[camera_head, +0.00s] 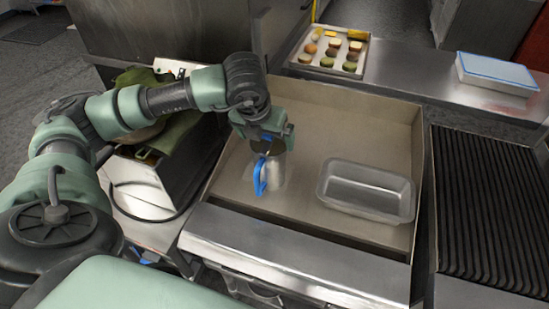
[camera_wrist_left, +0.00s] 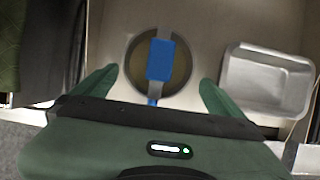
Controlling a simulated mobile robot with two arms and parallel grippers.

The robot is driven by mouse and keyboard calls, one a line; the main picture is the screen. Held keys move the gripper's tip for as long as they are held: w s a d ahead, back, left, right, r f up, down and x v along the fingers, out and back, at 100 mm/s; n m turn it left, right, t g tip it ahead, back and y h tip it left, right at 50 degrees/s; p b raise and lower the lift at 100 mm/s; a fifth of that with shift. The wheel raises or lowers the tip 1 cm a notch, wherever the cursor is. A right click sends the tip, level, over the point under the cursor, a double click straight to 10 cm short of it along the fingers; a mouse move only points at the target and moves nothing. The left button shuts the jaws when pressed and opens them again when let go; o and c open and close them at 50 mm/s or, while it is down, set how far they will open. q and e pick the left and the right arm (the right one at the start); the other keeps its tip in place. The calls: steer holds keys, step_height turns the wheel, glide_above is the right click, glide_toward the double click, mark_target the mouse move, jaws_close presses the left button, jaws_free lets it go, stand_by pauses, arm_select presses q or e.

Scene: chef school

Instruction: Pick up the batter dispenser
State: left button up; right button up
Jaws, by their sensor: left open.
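The batter dispenser (camera_head: 275,174) is a metal cylinder with a blue handle. It stands upright in the left part of a shallow rectangular metal well. My left gripper (camera_head: 265,143) is directly over its top in the head view and hides its upper part. In the left wrist view, the dispenser (camera_wrist_left: 184,72) appears as a round dark opening with the blue handle across it. My open left gripper (camera_wrist_left: 157,88) has one finger on each side of it, with visible gaps. Contact cannot be made out. My right gripper is in neither view.
An empty metal pan (camera_head: 367,192) sits in the well, right of the dispenser. A tray of small round foods (camera_head: 317,68) and a blue-topped white box (camera_head: 497,73) are on the back counter. A ribbed grill (camera_head: 490,205) lies right. The well's middle has bare floor.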

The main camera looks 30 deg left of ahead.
mark_target(267, 142)
arm_select(q)
steer(key=shift+s+a+f+p, duration=0.15)
steer(key=shift+s+f+p, duration=0.05)
steer(key=shift+f+p, duration=0.35)
steer(key=shift+w+a+f+p, duration=0.15)
steer(key=shift+w+f+p, duration=0.25)
steer(key=shift+f+p, duration=0.15)
steer(key=x, duration=0.1)
steer(key=p+x, duration=0.1)
steer(key=x, duration=0.1)
steer(key=shift+w+r, duration=0.1)
steer(key=shift+w, duration=0.2)
steer(key=shift+f, duration=0.5)
steer(key=shift+w, duration=0.1)
steer(key=c, duration=2)
steer(key=shift+w+a+r, duration=0.1)
steer(key=shift+r, duration=0.05)
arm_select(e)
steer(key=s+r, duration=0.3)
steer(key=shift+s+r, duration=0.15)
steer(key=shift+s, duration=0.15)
